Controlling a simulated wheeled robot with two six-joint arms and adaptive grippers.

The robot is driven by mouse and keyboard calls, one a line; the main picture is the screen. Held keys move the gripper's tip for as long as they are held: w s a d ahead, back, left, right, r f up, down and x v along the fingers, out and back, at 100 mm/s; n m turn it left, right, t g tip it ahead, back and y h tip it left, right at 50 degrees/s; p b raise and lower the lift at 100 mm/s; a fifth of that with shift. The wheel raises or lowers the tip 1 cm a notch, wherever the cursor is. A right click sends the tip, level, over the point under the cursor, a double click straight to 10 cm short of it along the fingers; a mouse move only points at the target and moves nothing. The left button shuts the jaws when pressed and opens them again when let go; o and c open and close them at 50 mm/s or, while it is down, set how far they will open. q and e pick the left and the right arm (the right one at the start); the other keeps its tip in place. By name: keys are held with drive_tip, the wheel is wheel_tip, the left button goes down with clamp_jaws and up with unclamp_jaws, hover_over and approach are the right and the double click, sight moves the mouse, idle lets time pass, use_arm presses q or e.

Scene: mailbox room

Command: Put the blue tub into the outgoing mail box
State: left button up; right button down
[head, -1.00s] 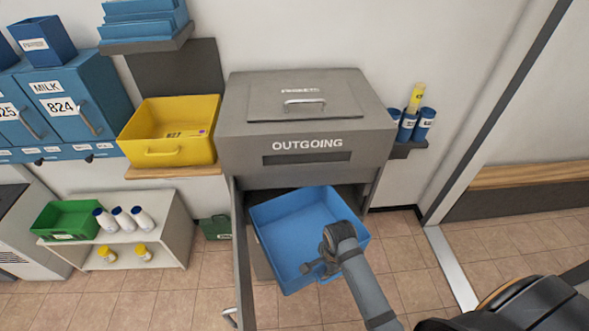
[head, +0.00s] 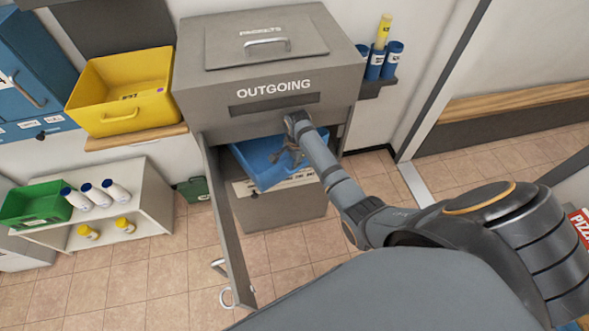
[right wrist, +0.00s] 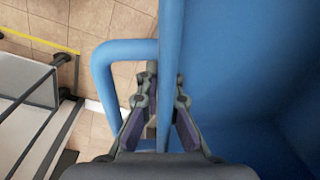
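The outgoing mail box (head: 275,85) is a grey cabinet marked OUTGOING, in the middle of the head view. Its front door (head: 226,225) stands open to the left. The blue tub (head: 256,160) is in the opening under the slot, partly inside; its far part is hidden by the box top. My right gripper (head: 290,157) is at the tub's near right side. My left gripper is not in view.
A yellow bin (head: 125,92) sits on a wall shelf left of the box. A low white shelf (head: 150,195) holds a green tray (head: 35,205) and several bottles. Blue cylinders (head: 384,62) stand on a bracket at right. The floor in front is clear.

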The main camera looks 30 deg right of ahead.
drive_tip(key=shift+w+d+f, duration=0.1)
drive_tip(key=shift+w+f, duration=0.15)
drive_tip(key=shift+w, duration=0.2)
drive_tip(key=shift+f, duration=1.45)
drive_tip(key=c, duration=1.5)
unclamp_jaws()
drive_tip(key=shift+s+f, duration=0.15)
drive_tip(key=r, duration=0.8)
drive_tip(key=r+p, duration=0.1)
drive_tip(key=r, duration=0.3)
drive_tip(key=shift+s+r, duration=0.15)
drive_tip(key=shift+s, duration=0.15)
